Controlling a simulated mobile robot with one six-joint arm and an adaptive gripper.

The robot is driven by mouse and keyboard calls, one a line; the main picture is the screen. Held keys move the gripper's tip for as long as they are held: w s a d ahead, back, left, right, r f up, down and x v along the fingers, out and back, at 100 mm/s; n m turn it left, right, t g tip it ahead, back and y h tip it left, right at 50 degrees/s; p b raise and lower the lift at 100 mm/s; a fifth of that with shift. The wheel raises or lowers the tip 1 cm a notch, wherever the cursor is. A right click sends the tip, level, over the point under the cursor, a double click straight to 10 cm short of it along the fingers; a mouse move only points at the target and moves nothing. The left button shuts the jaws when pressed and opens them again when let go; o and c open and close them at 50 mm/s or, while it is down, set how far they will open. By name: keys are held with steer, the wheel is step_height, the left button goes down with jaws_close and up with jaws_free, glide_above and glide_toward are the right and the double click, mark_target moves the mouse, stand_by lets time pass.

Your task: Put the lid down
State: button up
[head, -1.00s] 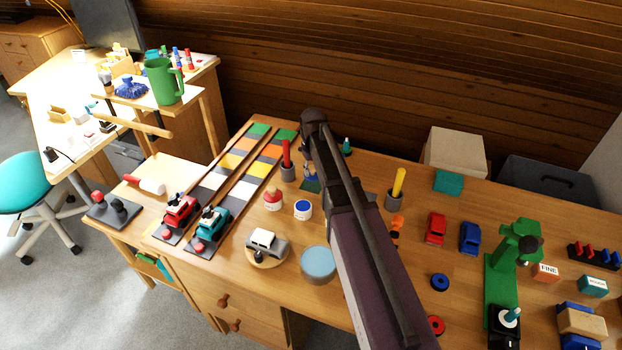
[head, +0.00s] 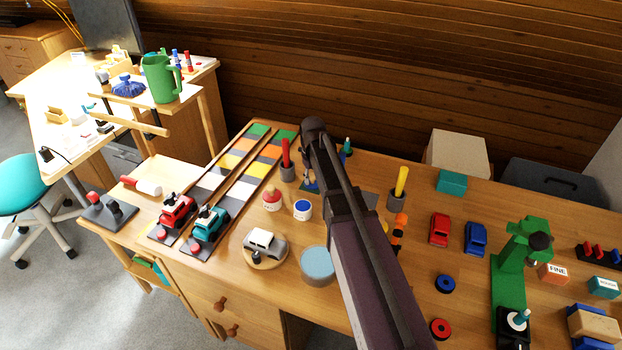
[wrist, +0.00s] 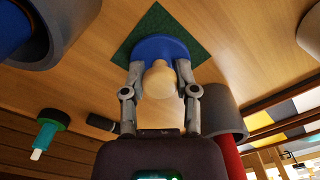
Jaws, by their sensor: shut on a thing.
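The lid (wrist: 150,50) is a blue disc with a pale wooden knob, seen in the wrist view. My gripper (wrist: 160,74) is shut on the knob, one finger on each side. The lid is over a dark green square mat (wrist: 126,48), which shows around its edges; I cannot tell if it touches the mat.
A grey cup with a red stick (head: 287,172) stands close left of the gripper. A grey cup with a yellow stick (head: 396,196) stands to the right. A white-and-blue tin (head: 302,210) and a red-topped pot (head: 271,199) are nearer.

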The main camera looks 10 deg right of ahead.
mark_target(313, 177)
steer(key=shift+f, duration=0.15)
steer(key=o, duration=0.9)
steer(key=shift+o, duration=0.2)
step_height(313, 177, up, 12)
steer(key=p, duration=1.2)
steer(key=shift+r, duration=0.2)
steer(key=s+m, duration=0.2)
steer(key=s, duration=1.9)
steer(key=shift+s+a, duration=0.2)
steer(key=shift+a, duration=0.15)
